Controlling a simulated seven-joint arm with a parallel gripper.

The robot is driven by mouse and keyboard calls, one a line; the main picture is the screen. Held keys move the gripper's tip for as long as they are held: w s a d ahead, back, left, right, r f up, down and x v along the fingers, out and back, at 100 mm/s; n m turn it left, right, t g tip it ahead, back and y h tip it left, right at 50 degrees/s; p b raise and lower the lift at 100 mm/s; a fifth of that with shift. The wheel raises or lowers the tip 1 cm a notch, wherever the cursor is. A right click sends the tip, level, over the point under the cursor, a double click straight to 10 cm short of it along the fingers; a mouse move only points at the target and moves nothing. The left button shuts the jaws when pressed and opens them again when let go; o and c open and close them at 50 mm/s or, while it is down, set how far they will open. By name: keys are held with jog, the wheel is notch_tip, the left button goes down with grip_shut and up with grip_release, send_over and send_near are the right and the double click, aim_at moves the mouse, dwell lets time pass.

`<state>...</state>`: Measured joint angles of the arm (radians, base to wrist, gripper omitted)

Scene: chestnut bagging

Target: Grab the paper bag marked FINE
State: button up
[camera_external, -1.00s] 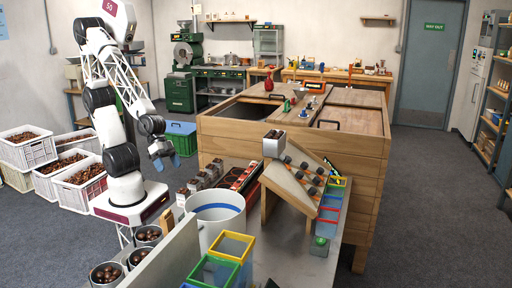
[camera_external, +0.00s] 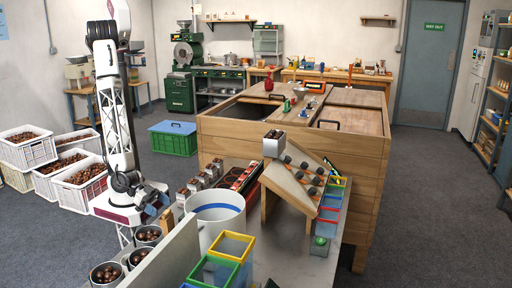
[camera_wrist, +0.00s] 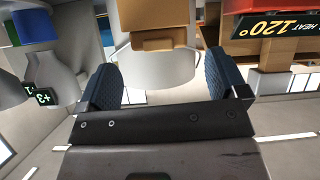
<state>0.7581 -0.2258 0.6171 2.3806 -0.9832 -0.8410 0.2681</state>
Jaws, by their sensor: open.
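No marking FINE can be read in either view, so I cannot tell which thing is the paper bag. In the external view a row of small brown-and-white packets (camera_external: 203,177) stands on the bench behind the white bucket; their labels are too small to read. My gripper (camera_external: 154,207) is low, left of the bucket and just above the metal cans. In the wrist view my gripper (camera_wrist: 162,82) has its two blue pads wide apart. A pale rounded shape with a tan block (camera_wrist: 152,40) shows beyond the pads; I cannot tell what it is.
The white bucket (camera_external: 217,207) with a blue band stands on the bench. Metal cans of chestnuts (camera_external: 148,234) are at the front left. A sloped wooden stand (camera_external: 292,185) and coloured frames (camera_external: 232,245) are to the right. A 120° HEAT display (camera_wrist: 270,27) appears upside down.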

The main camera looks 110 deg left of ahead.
aim_at(170, 216)
jog(key=shift+s+d+f+t+y, duration=0.15)
jog(key=shift+s+f, duration=0.15)
jog(key=shift+s, duration=0.2)
jog(key=shift+s+a+f+t+y, duration=0.1)
jog(key=shift+s+f+t+y, duration=0.15)
jog(key=shift+s, duration=0.25)
jog(key=shift+s+d+f+t+y, duration=0.1)
jog(key=shift+s+f, duration=0.25)
jog(key=shift+s, duration=0.15)
jog(key=shift+w, duration=0.1)
jog(key=shift+x, duration=1.25)
jog(key=shift+d+x, duration=0.2)
jog(key=shift+x, duration=2.4)
jog(key=shift+a, duration=0.2)
jog(key=shift+c, duration=0.3)
jog(key=c, duration=1)
jog(key=shift+r, duration=0.1)
jog(key=shift+r, duration=4.95)
